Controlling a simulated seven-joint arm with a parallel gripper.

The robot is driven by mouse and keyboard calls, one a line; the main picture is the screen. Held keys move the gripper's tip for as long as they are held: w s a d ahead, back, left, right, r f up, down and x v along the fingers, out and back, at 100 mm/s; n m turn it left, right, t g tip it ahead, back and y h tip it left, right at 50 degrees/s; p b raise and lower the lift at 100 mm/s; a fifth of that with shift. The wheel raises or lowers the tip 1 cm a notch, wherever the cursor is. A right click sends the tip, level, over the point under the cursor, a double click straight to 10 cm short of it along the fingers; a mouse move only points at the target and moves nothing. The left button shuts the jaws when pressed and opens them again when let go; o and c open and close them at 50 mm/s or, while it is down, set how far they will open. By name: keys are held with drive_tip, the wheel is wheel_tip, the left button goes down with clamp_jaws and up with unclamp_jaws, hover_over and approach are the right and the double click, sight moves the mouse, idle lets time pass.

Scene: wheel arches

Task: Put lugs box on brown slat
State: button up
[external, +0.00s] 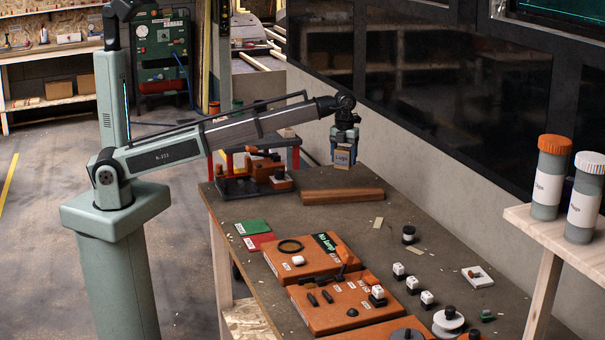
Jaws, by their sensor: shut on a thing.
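The brown slat (342,197) is a long flat wooden strip lying near the far end of the workbench. In the picture the box is above the middle of the slat, with a visible gap between them. How far the box is from the slat in depth is hard to tell from this one view.
An orange-and-black fixture (262,172) stands left of the slat. Green (252,227) and red (259,241) cards, orange panels (330,300) and several small parts cover the nearer bench (330,225). A shelf (560,232) with bottles is at right, beside a wall.

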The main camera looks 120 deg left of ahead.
drive_tip(key=shift+f, duration=4.65)
drive_tip(key=shift+f, duration=0.1)
drive_tip(key=o, duration=1.1)
wheel_tip(320, 180, up, 12)
drive_tip(key=shift+r, duration=0.15)
